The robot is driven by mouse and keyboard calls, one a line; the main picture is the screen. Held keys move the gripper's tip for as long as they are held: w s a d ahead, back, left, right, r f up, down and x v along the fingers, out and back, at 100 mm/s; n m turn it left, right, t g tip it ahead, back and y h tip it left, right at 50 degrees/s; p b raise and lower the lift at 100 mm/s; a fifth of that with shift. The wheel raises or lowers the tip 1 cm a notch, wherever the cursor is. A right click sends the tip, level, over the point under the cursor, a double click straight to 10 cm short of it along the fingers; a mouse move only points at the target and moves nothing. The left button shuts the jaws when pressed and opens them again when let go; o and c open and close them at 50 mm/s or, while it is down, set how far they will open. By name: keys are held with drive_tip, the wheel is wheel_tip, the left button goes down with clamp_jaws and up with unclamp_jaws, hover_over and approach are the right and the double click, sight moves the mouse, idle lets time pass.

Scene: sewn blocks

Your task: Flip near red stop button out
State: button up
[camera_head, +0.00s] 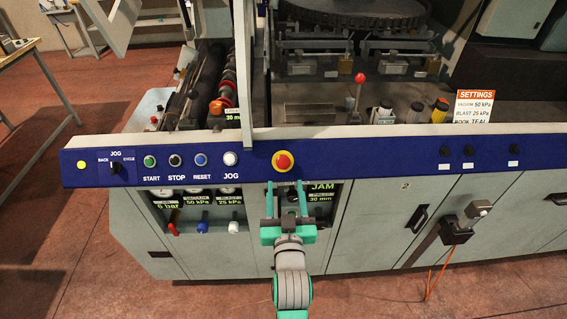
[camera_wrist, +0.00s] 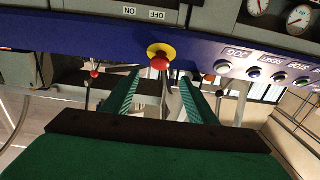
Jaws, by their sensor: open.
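The red stop button (camera_head: 283,161) has a yellow collar and sits on the blue control panel (camera_head: 340,158), right of the white JOG button. The wrist view also shows the red stop button (camera_wrist: 160,62), just beyond the fingertips and between their lines. My gripper (camera_head: 284,184) is open and empty, just below the button in the head view. Its two green fingers point up at the panel. In the wrist view my gripper (camera_wrist: 157,85) has its fingers spread, with no clear contact with the button. Whether the button is pressed in cannot be told.
START, STOP, RESET and JOG buttons (camera_head: 230,158) line the panel to the left. A display reading JAM (camera_head: 322,187) is close behind my gripper. A red-topped lever (camera_head: 358,88) stands behind the panel. A black connector with orange cable (camera_head: 455,230) sticks out at the right.

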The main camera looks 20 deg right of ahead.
sight(283, 164)
drive_tip(key=x, duration=1)
drive_tip(key=shift+w, duration=0.25)
